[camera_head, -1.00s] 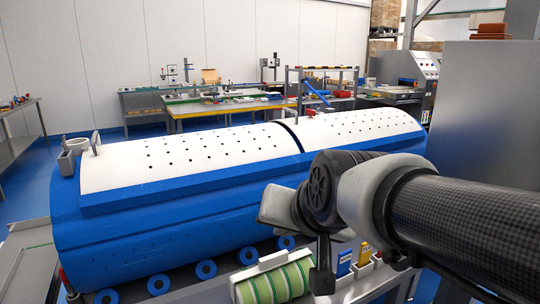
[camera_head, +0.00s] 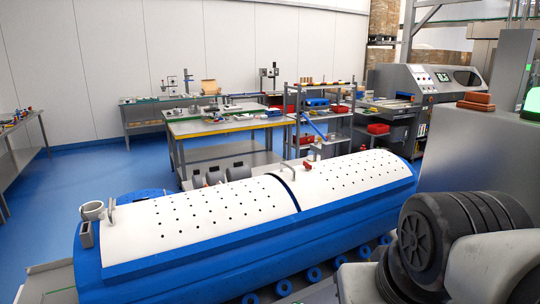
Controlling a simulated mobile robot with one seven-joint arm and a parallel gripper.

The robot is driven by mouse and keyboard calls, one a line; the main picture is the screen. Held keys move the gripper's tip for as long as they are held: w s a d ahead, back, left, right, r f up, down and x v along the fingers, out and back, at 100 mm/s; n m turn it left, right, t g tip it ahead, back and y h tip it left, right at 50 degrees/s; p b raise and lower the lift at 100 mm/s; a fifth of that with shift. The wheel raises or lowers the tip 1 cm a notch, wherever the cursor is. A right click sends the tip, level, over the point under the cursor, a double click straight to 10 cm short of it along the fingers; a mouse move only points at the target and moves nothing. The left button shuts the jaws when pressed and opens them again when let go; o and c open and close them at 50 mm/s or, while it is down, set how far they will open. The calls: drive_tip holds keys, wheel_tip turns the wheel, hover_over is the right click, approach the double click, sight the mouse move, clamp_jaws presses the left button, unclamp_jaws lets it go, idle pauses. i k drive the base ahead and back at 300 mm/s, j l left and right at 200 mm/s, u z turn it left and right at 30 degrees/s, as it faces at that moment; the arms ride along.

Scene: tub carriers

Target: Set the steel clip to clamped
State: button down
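I cannot make out the steel clip for certain. Small grey metal fittings sit at the left end of the long blue tub (camera_head: 180,268) with white perforated lids: a ring-like cup (camera_head: 92,210), a boxy bracket (camera_head: 86,235) and an upright handle (camera_head: 112,213). A small red and grey fitting (camera_head: 308,166) stands at the back edge of the right lid. Whether any of these is the clip, or how it is set, is too small to tell. Part of my arm fills the lower right corner; my gripper is outside the view.
A work table (camera_head: 222,127) with a yellow edge stands behind the tub, beside a shelf rack (camera_head: 325,130) with red bins. A grey cabinet (camera_head: 470,150) stands at the right. Blue floor (camera_head: 90,175) is open at the left.

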sight(86, 218)
drive_tip(key=u, duration=1.6)
